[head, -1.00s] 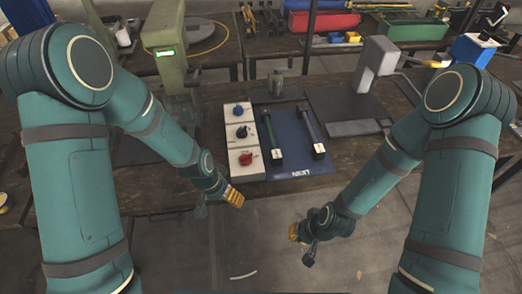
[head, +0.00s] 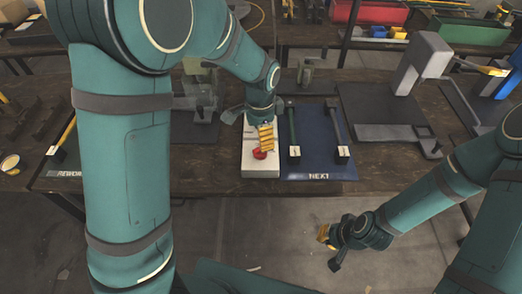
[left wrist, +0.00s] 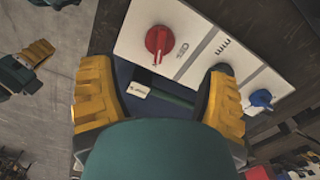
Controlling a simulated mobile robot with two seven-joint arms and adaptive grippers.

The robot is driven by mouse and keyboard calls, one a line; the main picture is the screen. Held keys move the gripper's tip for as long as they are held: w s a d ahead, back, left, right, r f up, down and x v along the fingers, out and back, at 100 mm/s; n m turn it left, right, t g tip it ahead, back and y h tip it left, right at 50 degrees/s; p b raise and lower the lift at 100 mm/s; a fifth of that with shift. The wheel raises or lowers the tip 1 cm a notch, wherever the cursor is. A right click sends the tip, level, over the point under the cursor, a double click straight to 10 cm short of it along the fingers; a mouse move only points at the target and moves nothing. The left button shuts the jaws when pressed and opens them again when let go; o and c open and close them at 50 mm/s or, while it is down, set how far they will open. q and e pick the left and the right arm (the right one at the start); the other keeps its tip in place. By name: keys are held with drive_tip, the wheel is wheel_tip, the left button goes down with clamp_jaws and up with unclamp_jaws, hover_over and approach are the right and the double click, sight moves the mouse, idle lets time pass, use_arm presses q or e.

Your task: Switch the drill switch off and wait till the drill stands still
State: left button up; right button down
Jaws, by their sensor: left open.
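A white switch panel (head: 261,172) stands on the bench with a red knob (head: 259,154) at its near end. In the left wrist view the panel shows the red knob (left wrist: 160,40), a black knob (left wrist: 222,69) and a blue knob (left wrist: 261,98) in a row. My left gripper (head: 266,138) is over the panel, by the red knob. Its fingers (left wrist: 158,100) are apart with no knob between them. Part of the green drill press (head: 200,88) shows behind my left arm; its drill is hidden, so turning cannot be judged. My right gripper (head: 325,236) is low in front of the bench.
A blue mat (head: 316,160) with two dark-ended handles lies right of the panel. A grey press (head: 423,62) stands further right. A red bin (head: 370,12) is on the back bench. The floor before the bench is clear.

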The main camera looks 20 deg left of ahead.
sight(260, 151)
use_arm(q)
wheel_tip(260, 151, down, 7)
drive_tip(key=shift+f+b, duration=0.1)
drive_tip(key=shift+b, duration=0.6)
drive_tip(key=shift+c, duration=0.2)
clamp_jaws()
